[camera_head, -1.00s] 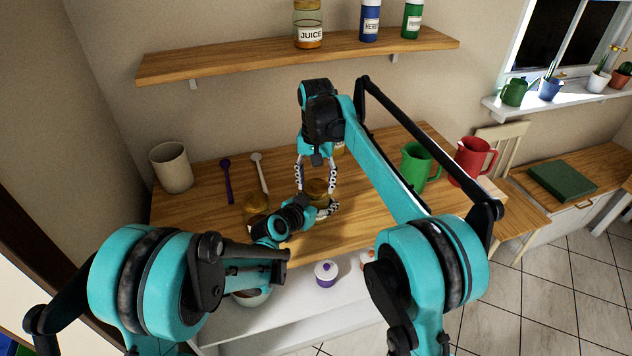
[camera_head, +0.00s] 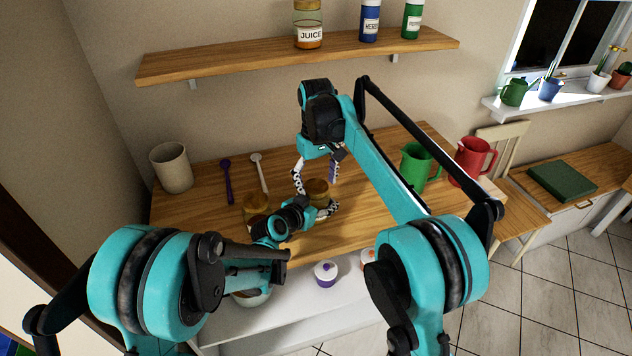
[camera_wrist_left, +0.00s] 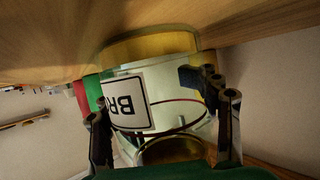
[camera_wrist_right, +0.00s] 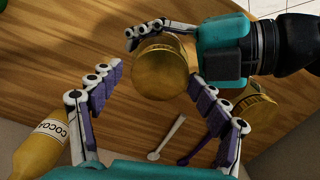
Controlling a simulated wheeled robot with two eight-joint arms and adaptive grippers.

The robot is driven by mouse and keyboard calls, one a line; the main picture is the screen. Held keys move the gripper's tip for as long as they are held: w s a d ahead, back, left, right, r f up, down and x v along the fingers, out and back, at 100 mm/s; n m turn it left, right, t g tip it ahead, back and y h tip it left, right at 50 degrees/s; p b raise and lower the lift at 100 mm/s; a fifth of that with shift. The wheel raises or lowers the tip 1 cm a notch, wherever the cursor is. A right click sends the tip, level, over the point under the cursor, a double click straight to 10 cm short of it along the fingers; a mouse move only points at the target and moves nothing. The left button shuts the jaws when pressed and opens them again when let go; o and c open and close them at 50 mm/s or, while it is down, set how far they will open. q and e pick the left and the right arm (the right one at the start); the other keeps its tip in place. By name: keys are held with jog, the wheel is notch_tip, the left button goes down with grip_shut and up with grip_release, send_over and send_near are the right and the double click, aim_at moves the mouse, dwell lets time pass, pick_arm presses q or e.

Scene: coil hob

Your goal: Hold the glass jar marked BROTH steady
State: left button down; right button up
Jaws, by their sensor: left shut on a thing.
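The glass jar marked BROTH (camera_head: 318,188) stands on the wooden counter and has a gold lid. Its label, of which "BR" shows, faces my left wrist camera (camera_wrist_left: 124,104). My left gripper (camera_head: 322,207) is shut around the jar's side from the front. The jar appears upright. My right gripper (camera_head: 315,178) is above the jar, pointing down, with its fingers spread. In the right wrist view the lid (camera_wrist_right: 160,68) lies between the open right fingertips (camera_wrist_right: 157,76), with visible gaps; I see no contact.
A second gold-lidded jar (camera_head: 256,206) stands close to the left. A purple spoon (camera_head: 228,181), a pale spoon (camera_head: 260,172) and a beige cup (camera_head: 172,167) lie farther left. A green jug (camera_head: 417,167) and red jug (camera_head: 472,160) stand right. A COCOA bottle (camera_wrist_right: 40,148) is nearby.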

jog(key=shift+r, duration=0.1)
jog(key=shift+r, duration=2.2)
jog(key=shift+c, duration=0.3)
jog(key=m, duration=0.3)
jog(key=r+m, duration=0.1)
jog(key=m, duration=0.4)
jog(key=r+m, duration=0.1)
jog(key=m, duration=0.6)
jog(key=shift+r+m, duration=0.3)
jog(key=shift+r, duration=0.05)
jog(key=m, duration=0.4)
jog(key=shift+r+m, duration=0.3)
jog(key=shift+f, duration=3.95)
